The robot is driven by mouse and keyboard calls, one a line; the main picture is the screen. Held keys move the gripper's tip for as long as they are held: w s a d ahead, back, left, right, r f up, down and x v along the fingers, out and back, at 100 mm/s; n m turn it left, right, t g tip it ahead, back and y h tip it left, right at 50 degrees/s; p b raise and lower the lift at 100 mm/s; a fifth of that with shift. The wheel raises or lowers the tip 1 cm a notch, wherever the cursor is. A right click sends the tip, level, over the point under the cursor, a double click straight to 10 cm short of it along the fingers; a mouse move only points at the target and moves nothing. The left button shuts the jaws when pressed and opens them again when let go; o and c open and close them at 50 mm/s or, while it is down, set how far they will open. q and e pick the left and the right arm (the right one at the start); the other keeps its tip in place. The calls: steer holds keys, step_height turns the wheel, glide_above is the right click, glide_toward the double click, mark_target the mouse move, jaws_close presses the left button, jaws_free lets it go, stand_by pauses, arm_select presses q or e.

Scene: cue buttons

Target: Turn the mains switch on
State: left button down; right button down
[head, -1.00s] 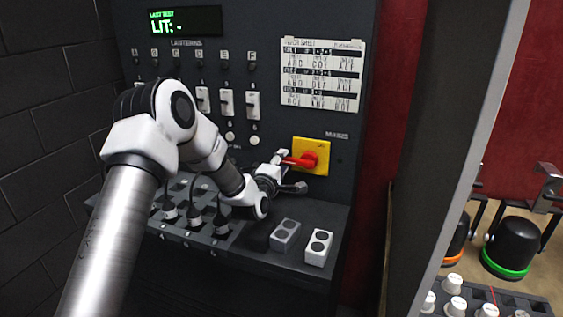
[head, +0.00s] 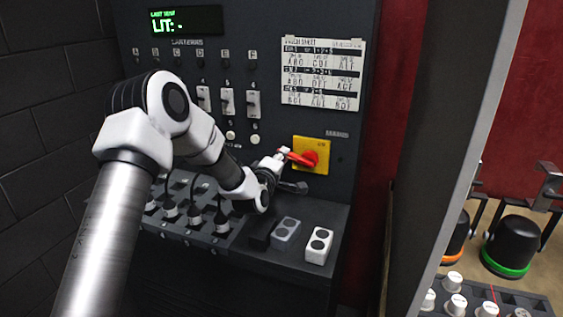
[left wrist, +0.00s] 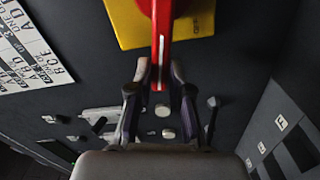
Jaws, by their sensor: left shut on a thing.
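The mains switch has a yellow plate (head: 322,147) and a red rotary handle (head: 300,157), right of centre on the dark panel in the head view. The handle points left with its free end tilted a little upward. My left gripper (head: 284,153) is shut on the free end of this handle. In the left wrist view the red handle (left wrist: 161,50) runs down between the two fingers (left wrist: 160,78), with part of the yellow plate (left wrist: 126,24) above. My right gripper is not in view.
Below the switch, a ledge holds a grey two-button box (head: 285,232) and a white one (head: 319,245). Cabled plugs (head: 195,214) stand left of them. A printed sheet (head: 321,75) hangs above. The display (head: 180,21) reads "LIT: -". A grey post (head: 455,120) stands at right.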

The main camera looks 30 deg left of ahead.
mark_target(313, 134)
arm_select(q)
steer(key=r+m, duration=0.1)
steer(key=m, duration=0.1)
steer(key=d+r+m, duration=0.1)
steer(key=r+m, duration=0.1)
steer(key=m, duration=0.1)
steer(key=shift+w+d+r+m, duration=0.2)
steer(key=shift+m, duration=0.1)
steer(key=w+d+r+m+b, duration=0.1)
steer(key=d+m, duration=0.4)
steer(key=m, duration=0.5)
steer(key=shift+w+r, duration=0.15)
steer(key=shift+r, duration=0.7)
steer(key=shift+d, duration=0.1)
steer(key=c, duration=1.1)
jaws_free()
steer(key=shift+w+f, duration=0.15)
steer(key=shift+f, duration=0.05)
